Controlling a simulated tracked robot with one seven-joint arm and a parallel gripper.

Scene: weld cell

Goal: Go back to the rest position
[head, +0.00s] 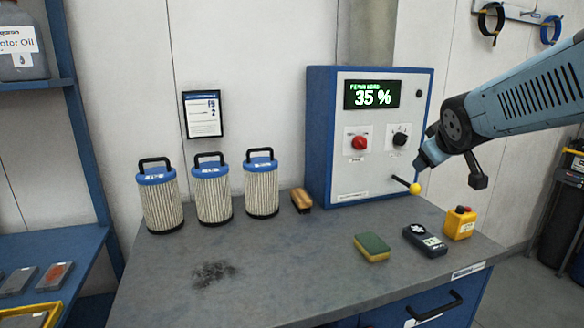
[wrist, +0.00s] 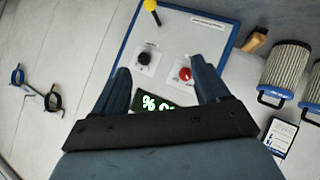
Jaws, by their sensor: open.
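My gripper (head: 426,155) is at the right in the head view, in front of the right side of the blue and white control panel (head: 350,178). In the wrist view my gripper (wrist: 163,82) has its two fingers spread with nothing held between them. The panel (wrist: 196,38) appears upside down there, with its black knob (wrist: 144,59) and red knob (wrist: 185,74) between the fingers. Its display (head: 371,95) reads 35 %. A lever with a yellow ball (head: 415,188) sticks out just below the gripper in the head view. I cannot tell the exact gap.
The bench (head: 300,270) carries three filters (head: 212,194), a brush (head: 301,200), a sponge (head: 372,247), a handheld meter (head: 425,240) and a yellow button box (head: 460,223). A dark patch (head: 213,273) marks the left bench top. Cable coils (head: 491,20) hang on the wall.

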